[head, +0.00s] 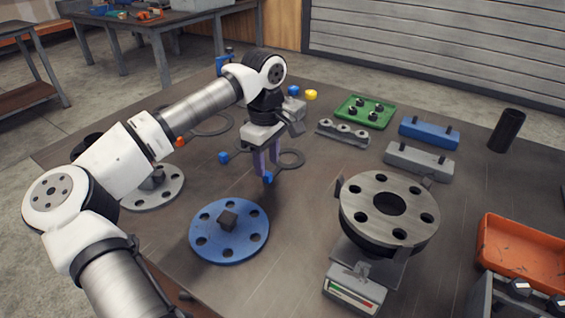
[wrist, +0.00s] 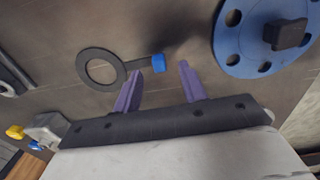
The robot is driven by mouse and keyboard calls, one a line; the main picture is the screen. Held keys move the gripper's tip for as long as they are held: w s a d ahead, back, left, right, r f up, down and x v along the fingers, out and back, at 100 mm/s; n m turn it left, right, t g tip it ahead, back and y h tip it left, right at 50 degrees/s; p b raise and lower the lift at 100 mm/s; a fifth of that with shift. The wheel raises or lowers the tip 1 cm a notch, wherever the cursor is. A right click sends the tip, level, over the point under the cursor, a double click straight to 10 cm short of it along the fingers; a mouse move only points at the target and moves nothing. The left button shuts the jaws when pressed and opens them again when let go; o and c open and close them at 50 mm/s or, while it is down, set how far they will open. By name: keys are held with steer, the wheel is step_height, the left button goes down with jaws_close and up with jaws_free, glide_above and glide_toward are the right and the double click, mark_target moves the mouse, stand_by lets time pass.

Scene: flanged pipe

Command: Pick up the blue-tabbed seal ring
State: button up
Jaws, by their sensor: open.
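The seal ring (head: 291,158) is a flat dark grey ring lying on the workbench, with a short stem ending in a blue tab (head: 267,178). In the wrist view the ring (wrist: 84,67) lies left of the fingers, and its blue tab (wrist: 158,62) shows between the two fingertips, slightly beyond them. The gripper also shows in the wrist view (wrist: 160,70). I cannot tell whether the fingertips reach down to the tab's height.
A blue flange disc (head: 253,236) lies in front. A grey flange (head: 362,205) stands at right, with a green tray (head: 345,112) behind. An orange bin (head: 525,248) is at far right.

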mark_target(267, 173)
steer(key=shift+w+f, duration=0.15)
steer(key=shift+f, duration=1.7)
jaws_close()
step_height(267, 173, up, 10)
